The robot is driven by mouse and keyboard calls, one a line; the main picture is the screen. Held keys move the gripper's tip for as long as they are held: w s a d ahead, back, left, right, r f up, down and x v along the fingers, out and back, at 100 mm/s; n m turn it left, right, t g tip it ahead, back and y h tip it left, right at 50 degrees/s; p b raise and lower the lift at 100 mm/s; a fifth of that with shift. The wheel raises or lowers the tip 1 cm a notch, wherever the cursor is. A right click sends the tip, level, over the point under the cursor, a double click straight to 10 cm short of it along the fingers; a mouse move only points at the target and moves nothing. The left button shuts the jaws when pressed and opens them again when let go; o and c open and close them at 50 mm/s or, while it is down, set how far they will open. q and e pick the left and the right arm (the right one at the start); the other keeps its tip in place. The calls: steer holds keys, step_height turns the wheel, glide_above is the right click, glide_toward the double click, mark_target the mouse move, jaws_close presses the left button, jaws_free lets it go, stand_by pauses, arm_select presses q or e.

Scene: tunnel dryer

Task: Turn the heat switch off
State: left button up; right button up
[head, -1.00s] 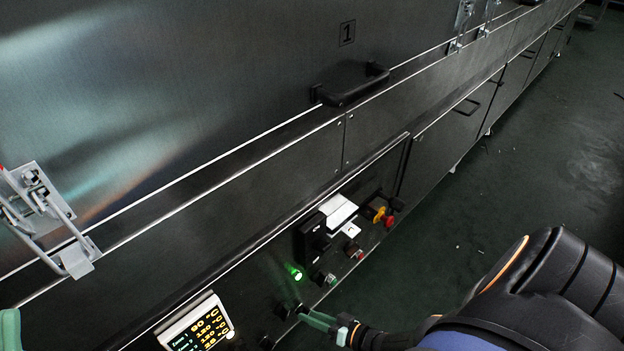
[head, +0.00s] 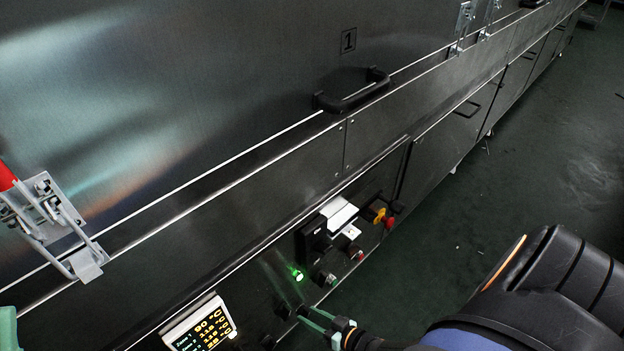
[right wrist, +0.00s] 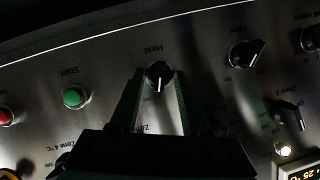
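The heat switch is a black round knob (right wrist: 159,74) with a pale pointer line, under the upside-down label "Heat" in the right wrist view. The two dark green fingers of my right gripper (right wrist: 159,92) stand one on each side of it, apart, with the knob between their tips. I cannot tell whether either finger touches it. In the head view my right gripper (head: 311,317) is at the lower part of the control panel (head: 255,295), its fingers spread. A green piece of my left gripper (head: 8,328) shows at the left edge; its opening is out of sight.
A green Start button (right wrist: 75,97), a red button (right wrist: 6,115) and other black knobs (right wrist: 245,53) flank the switch. A lit temperature display (head: 200,325), a green lamp (head: 297,274) and a yellow-red emergency switch (head: 383,216) share the panel. The floor (head: 540,150) at right is clear.

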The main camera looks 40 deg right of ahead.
steer(key=p+v, duration=0.4)
steer(key=v, duration=0.8)
steer(key=shift+s+p, duration=0.25)
steer(key=shift+p, duration=0.15)
